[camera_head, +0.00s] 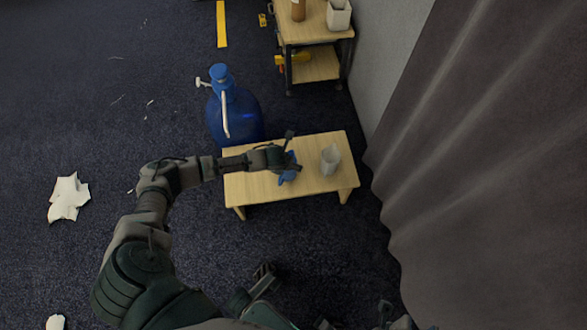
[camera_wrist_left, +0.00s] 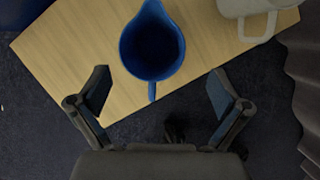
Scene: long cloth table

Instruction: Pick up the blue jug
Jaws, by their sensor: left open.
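The blue jug (camera_wrist_left: 150,48) stands on the low wooden table in the left wrist view. Its open top faces the camera, its spout points away and its handle points toward my left gripper. My left gripper (camera_wrist_left: 160,72) is open, with its two fingers spread to either side of the handle line and apart from the jug. In the head view my left gripper (camera_head: 290,153) is over the table, and the blue jug (camera_head: 288,178) shows only in part below it.
A white jug (camera_head: 331,160) stands right of the blue one on the low table (camera_head: 245,188). A large blue water bottle (camera_head: 230,115) with a pump stands behind. A shelf (camera_head: 316,66) and a grey curtain (camera_head: 460,130) are at right. Torn paper (camera_head: 68,198) lies on the left floor.

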